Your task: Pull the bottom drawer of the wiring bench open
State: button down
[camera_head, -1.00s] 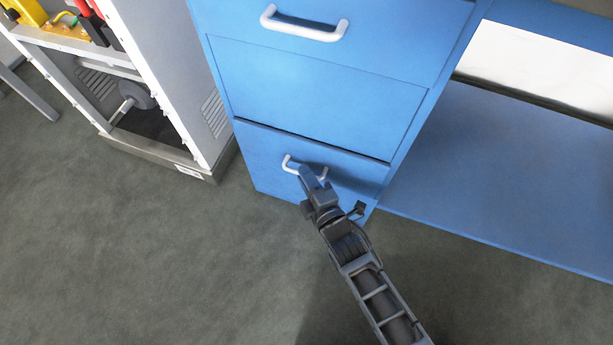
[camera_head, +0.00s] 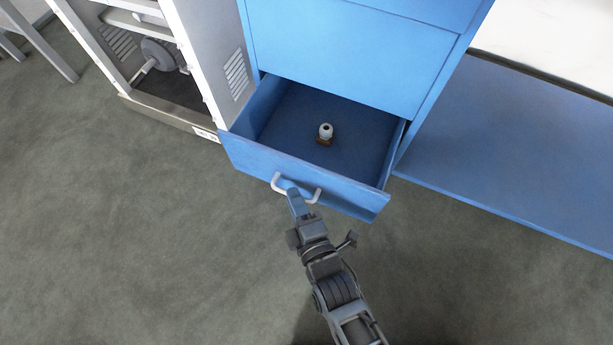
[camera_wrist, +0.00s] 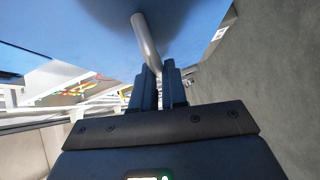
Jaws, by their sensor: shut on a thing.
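The blue bottom drawer (camera_head: 350,191) of the wiring bench (camera_head: 340,60) stands pulled well out, its inside showing. Its pale bar handle (camera_head: 277,182) is on the front panel. My gripper (camera_head: 295,193) is shut on the handle, near the middle of the bar. In the wrist view the two fingers (camera_wrist: 158,85) close around the handle (camera_wrist: 146,42), which runs up to the blue drawer front. A small pale and brown fitting (camera_head: 325,133) rests on the drawer floor.
A grey open cabinet (camera_head: 195,70) stands close to the left of the drawer. A low blue shelf (camera_head: 510,150) extends to the right. The grey floor (camera_head: 140,230) in front is clear.

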jog(key=shift+s+a+f, duration=0.1)
jog(key=shift+s+a, duration=0.2)
jog(key=shift+s, duration=0.6)
jog(key=shift+s+a+r, duration=0.1)
jog(key=shift+s+a, duration=0.2)
jog(key=shift+s, duration=0.6)
jog(key=shift+s+a+f, duration=0.1)
jog(key=shift+s+a, duration=0.2)
jog(key=shift+s, duration=0.6)
jog(key=c, duration=1.2)
grip_release()
jog(key=shift+o, duration=0.2)
jog(key=p+v, duration=0.2)
jog(key=v, duration=0.5)
jog(key=shift+s+d+p, duration=0.2)
jog(key=shift+s+p, duration=0.15)
jog(key=shift+p, duration=0.05)
